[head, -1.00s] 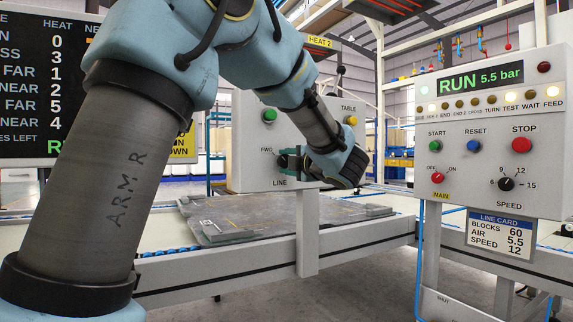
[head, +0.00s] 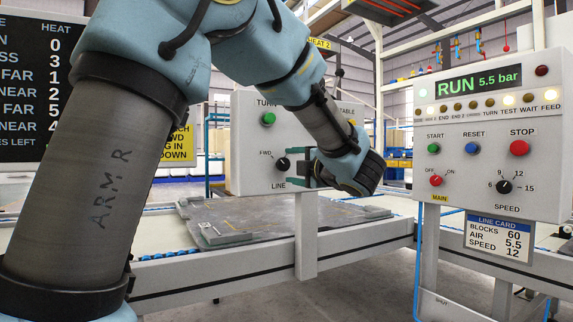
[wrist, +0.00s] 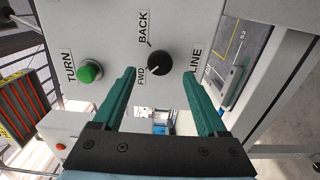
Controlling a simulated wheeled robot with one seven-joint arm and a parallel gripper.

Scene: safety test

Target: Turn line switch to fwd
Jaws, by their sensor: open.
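The line switch is a black round knob (head: 283,164) on a light grey panel (head: 245,175), above the word LINE, with FWD at its upper left. It also shows in the wrist view (wrist: 161,64), where BACK and FWD are printed beside it. Which label its pointer faces is too small to tell surely. My gripper (head: 296,168) is just right of the knob in the head view. In the wrist view my gripper (wrist: 159,74) is open, its green fingers apart and empty. The knob shows beyond and between the fingertips, apparently clear of them.
A green TURN button (head: 268,119) sits above the knob on the same panel. A yellow TABLE button is partly behind my arm. A control box (head: 490,190) with START, RESET and STOP buttons stands at right. A conveyor rail (head: 240,262) runs in front.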

